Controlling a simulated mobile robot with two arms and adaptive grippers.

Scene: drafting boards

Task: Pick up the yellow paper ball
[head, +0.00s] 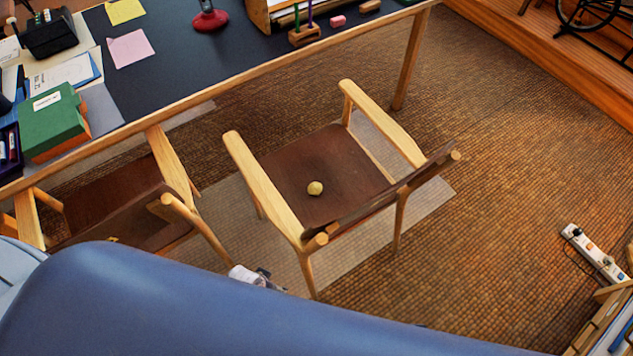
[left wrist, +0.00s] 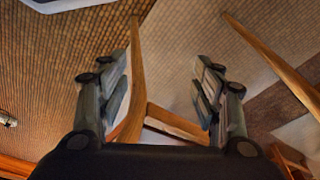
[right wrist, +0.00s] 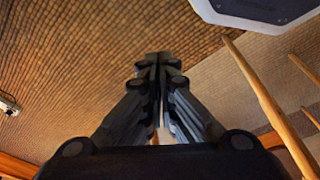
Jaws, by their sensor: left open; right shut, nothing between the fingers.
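The yellow paper ball (head: 315,188) lies on the dark brown seat of the right-hand wooden chair (head: 262,187) in the head view. Neither wrist view shows the ball. My left gripper (left wrist: 163,85) is open and empty, with wooden chair parts (left wrist: 137,75) showing beyond and between its fingers. In the head view a large blue surface hides most of my arms.
A second chair (head: 110,190) stands to the left. The dark desk (head: 180,60) lies behind both chairs, holding a green box (head: 52,120), sticky notes and a red-based item (head: 210,18). A white power strip (head: 594,254) lies on the right. The carpet (head: 500,150) right of the chair is clear.

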